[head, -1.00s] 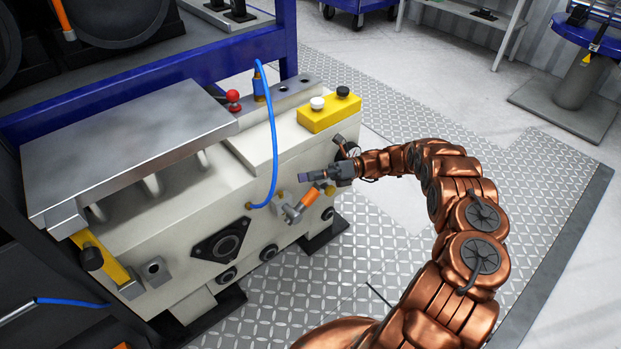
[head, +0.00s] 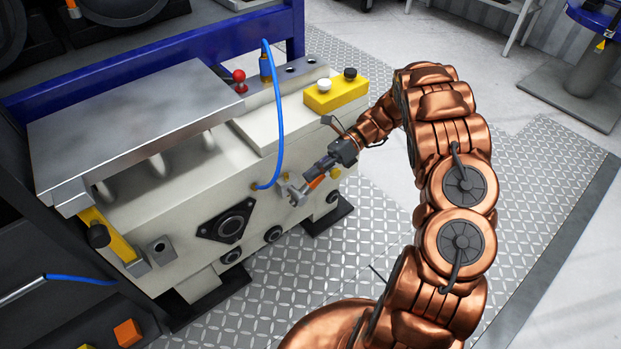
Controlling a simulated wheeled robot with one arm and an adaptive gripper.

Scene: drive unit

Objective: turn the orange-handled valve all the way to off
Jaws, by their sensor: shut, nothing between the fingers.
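The valve (head: 296,194) is a small metal fitting on the front face of the cream drive unit (head: 190,200). Its orange handle (head: 317,182) points right and slightly up from the valve body. My gripper (head: 311,176) is shut and empty, with its fingertips at the handle, just above the valve body. The fingers cover part of the handle. I cannot tell whether they touch it.
A blue hose (head: 279,110) arches from the unit's top to beside the valve. A yellow box with buttons (head: 336,95) and a red knob (head: 239,77) sit on top. Free checkered floor (head: 300,265) lies in front.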

